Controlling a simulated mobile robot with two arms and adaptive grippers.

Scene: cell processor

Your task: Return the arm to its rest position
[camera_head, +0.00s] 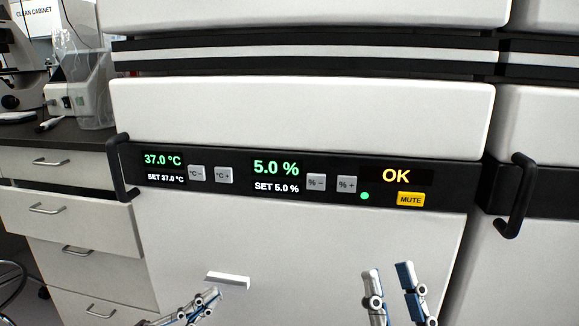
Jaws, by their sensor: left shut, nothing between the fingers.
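My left gripper (212,294) is at the bottom of the head view, left of centre, with its fingers shut and empty. It is in front of the white lower front of the incubator (300,240). My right gripper (388,272) points up at the bottom, right of centre. Its two fingers are apart with nothing between them. Both arms are mostly hidden below the picture edge.
A black control panel (330,193) shows 37.0 °C, 5.0 % and OK. Black handles stick out at its left (118,168) and at the right (516,195). A white bar (228,281) is beside the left fingertips. Drawers (75,215) and a dark counter (75,136) stand left.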

